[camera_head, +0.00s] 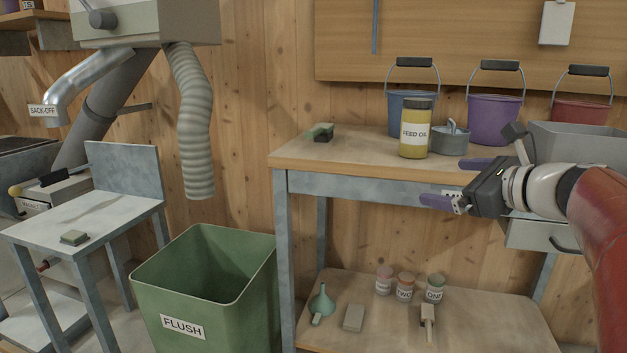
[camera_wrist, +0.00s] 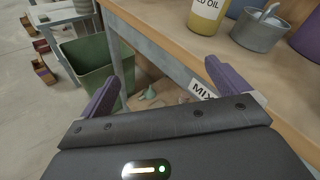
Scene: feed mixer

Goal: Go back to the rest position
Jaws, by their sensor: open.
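My gripper (camera_head: 447,182) is in front of the workbench (camera_head: 297,156) near its top's front edge, at the right of the head view. Its two purple fingers are apart with nothing between them. In the wrist view the gripper (camera_wrist: 165,90) is also open and empty, with the bench edge running past the right finger.
On the bench stand a feed oil jar (camera_head: 415,140), a grey metal pot (camera_head: 450,138), and blue (camera_head: 410,108), purple (camera_head: 494,122) and red (camera_head: 580,113) buckets. A green FLUSH bin (camera_head: 182,292) stands left of the bench. The lower shelf (camera_head: 480,335) holds several small items.

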